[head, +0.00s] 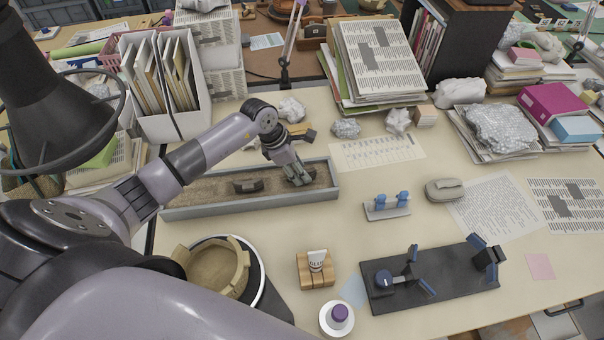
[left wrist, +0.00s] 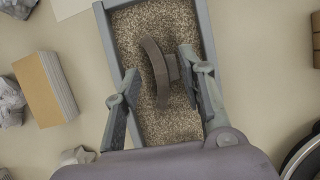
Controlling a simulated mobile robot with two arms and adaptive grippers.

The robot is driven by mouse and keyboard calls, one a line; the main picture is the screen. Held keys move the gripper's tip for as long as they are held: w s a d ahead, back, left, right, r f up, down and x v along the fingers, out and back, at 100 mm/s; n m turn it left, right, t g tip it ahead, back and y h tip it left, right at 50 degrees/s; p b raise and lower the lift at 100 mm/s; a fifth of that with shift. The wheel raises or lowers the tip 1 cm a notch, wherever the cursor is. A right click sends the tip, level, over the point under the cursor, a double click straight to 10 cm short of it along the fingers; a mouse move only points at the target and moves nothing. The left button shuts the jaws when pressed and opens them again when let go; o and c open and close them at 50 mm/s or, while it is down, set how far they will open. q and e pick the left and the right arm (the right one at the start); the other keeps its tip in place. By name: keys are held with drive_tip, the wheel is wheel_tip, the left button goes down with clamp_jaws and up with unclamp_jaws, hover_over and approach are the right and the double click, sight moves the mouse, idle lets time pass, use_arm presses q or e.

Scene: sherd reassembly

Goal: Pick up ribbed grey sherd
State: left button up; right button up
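The ribbed grey sherd (head: 247,186) is a dark, curved strip lying on the sand in a long grey tray (head: 250,205) in the head view. In the left wrist view the sherd (left wrist: 154,72) shows as a brownish-grey arc with a small block on its right side. Ribs are too small to make out. My left gripper (head: 297,178) is over the right part of the tray, right of the sherd. In the left wrist view its two fingers (left wrist: 158,64) are spread, with the sherd showing between and beyond their tips, and nothing held. My right gripper is not in view.
A tan part-built vessel (head: 240,268) stands front left. White file boxes (head: 140,95) stand behind the tray.

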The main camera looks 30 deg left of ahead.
use_arm(q)
drive_tip(key=shift+w+d+f, duration=0.1)
drive_tip(key=shift+f, duration=0.25)
drive_tip(key=shift+c, duration=0.2)
clamp_jaws()
